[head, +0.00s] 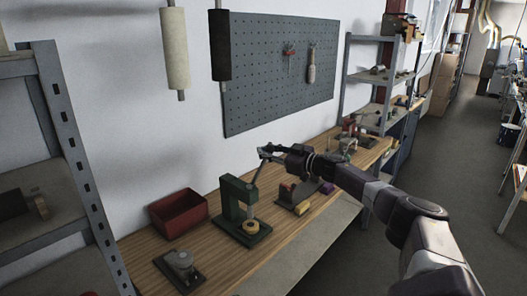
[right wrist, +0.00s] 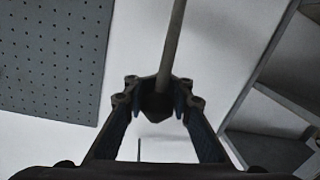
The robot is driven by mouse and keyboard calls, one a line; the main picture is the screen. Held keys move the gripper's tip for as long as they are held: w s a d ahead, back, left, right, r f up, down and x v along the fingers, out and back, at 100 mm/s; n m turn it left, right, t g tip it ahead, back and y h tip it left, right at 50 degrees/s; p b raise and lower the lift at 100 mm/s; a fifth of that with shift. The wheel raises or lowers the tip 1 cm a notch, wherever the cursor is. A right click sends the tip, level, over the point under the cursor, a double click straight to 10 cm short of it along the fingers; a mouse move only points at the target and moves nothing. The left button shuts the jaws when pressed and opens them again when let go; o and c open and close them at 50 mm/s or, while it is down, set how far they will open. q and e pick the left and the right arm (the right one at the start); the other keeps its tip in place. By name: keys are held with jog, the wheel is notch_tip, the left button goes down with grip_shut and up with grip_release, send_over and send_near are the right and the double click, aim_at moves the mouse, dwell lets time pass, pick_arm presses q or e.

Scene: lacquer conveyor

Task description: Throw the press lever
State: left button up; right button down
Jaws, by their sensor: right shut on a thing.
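A dark green press (head: 229,200) stands on the wooden workbench, with a round yellow piece (head: 250,227) under its head. Its thin grey lever (head: 257,173) rises from the press head and leans up to the right. My right gripper (head: 266,153) is at the upper end of the lever. In the right wrist view, the fingers (right wrist: 158,90) are closed around the dark knob (right wrist: 157,106) at the end of the lever rod (right wrist: 174,42). My left gripper is in neither view.
A red bin (head: 178,213) stands on the bench (head: 215,255) left of the press. A small grey device (head: 181,266) sits in front of it. Other tools lie right of the press, below my right arm. A pegboard (head: 280,70) hangs on the wall behind.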

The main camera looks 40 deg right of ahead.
jog(key=shift+f, duration=0.35)
dwell(0.5)
jog(key=c, duration=2.2)
grip_release()
jog(key=o, duration=0.6)
jog(key=shift+w+d+f, duration=0.1)
jog(key=shift+w+d, duration=0.1)
jog(key=shift+w, duration=0.1)
jog(key=shift+s+a+r, duration=0.1)
jog(key=shift+s+r, duration=0.15)
jog(key=shift+s+f, duration=0.15)
jog(key=shift+s, duration=0.3)
jog(key=shift+s+d+r, duration=0.1)
jog(key=shift+s+d, duration=0.25)
jog(key=shift+s, duration=1.4)
jog(key=shift+s+d+r, duration=0.15)
jog(key=shift+s+d, duration=0.15)
jog(key=shift+s, duration=1.45)
jog(key=shift+s+d+r, duration=0.1)
jog(key=shift+s+d, duration=0.25)
jog(key=shift+s, duration=1.4)
